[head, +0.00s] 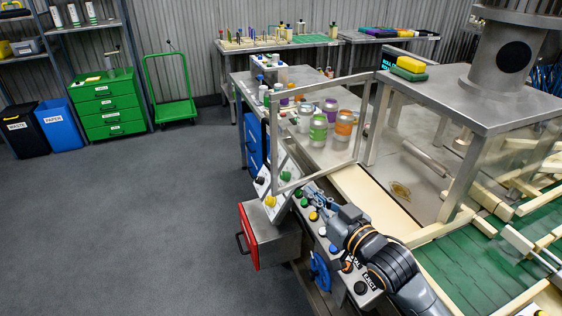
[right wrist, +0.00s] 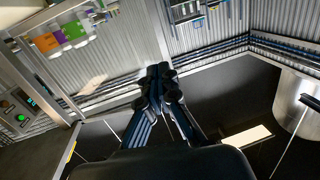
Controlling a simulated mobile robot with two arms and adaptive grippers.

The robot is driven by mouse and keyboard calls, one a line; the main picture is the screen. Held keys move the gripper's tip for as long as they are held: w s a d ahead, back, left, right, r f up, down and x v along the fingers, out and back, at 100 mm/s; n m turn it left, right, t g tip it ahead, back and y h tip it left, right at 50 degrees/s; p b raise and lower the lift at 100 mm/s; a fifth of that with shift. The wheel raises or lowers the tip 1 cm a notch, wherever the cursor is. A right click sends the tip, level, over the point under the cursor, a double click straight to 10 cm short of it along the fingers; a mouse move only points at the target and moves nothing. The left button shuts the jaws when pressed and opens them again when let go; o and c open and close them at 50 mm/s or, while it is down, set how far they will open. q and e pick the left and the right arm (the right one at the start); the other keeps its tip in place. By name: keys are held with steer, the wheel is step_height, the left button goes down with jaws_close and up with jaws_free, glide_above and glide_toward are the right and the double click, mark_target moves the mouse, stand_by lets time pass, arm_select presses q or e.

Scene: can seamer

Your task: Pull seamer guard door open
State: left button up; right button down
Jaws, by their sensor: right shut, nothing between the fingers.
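The seamer guard door is a clear panel in a pale metal frame (head: 273,140). In the head view it stands swung out to the left from the post of the seamer (head: 460,185), leaving the machine's near side open beside the cream strip. My right gripper (head: 312,192) is shut and empty, just below and right of the door's lower left corner, over the button panel. Whether it touches the frame cannot be told. In the right wrist view its fingers (right wrist: 161,75) are together with nothing between them. My left gripper is not in view.
A control panel with coloured buttons (head: 314,216) runs beneath my right arm. A red-fronted box (head: 248,236) juts out at its left end. Several cans (head: 318,128) stand behind the door. The grey floor (head: 130,220) at left is clear.

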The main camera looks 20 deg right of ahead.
steer(key=r, duration=0.1)
steer(key=p, duration=0.4)
glide_toward(276, 155)
steer(key=x, duration=0.5)
steer(key=shift+w, duration=0.25)
steer(key=shift+x, duration=0.75)
steer(key=shift+a, duration=0.1)
steer(key=shift+w, duration=0.1)
